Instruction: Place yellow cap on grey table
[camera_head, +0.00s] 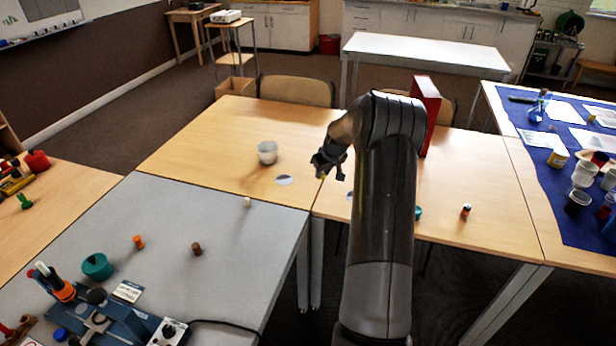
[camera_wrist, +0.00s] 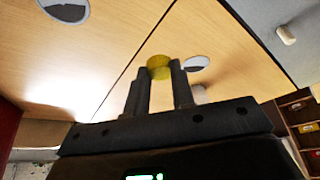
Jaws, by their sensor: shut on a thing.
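A yellow cap (camera_wrist: 158,68) sits between the fingertips of my gripper (camera_wrist: 159,80) in the wrist view. The gripper is shut on it. In the head view, my gripper (camera_head: 329,165) hangs above the wooden tables, near their seam, and only a small bit of yellow shows at its tip. The grey table (camera_head: 190,232) is at the lower left, to the left of and nearer than my gripper. My fingers hide part of the cap.
On the grey table are a white piece (camera_head: 247,202), a brown piece (camera_head: 197,249), an orange piece (camera_head: 138,242), a teal cup (camera_head: 97,266) and a blue device (camera_head: 110,320). A clear cup (camera_head: 267,152) stands on the wooden table. A red box (camera_head: 427,110) stands behind my arm.

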